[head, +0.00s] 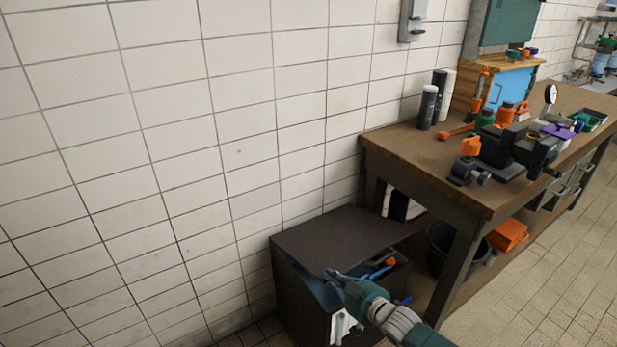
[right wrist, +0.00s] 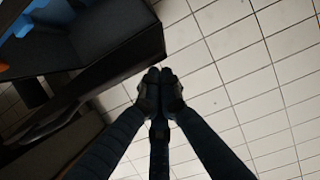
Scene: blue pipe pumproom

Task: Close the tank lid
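The tank is a dark brown box (head: 295,305) on the floor against the tiled wall in the head view. Its flat dark lid (head: 340,238) is tilted partly open, with a gap at the front and right showing blue and orange items inside. My right gripper (head: 335,276) is at this front opening, below the lid; contact cannot be told. In the right wrist view, the gripper's fingertips (right wrist: 160,76) are together, with nothing visible between them, beside a dark panel edge (right wrist: 140,55). The left gripper is out of view.
A workbench (head: 400,150) with a vise (head: 515,150) and tools stands right of the tank. A black bucket (head: 445,245) and orange items (head: 508,233) sit on its lower shelf. Tiled floor (head: 545,285) is clear at the lower right.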

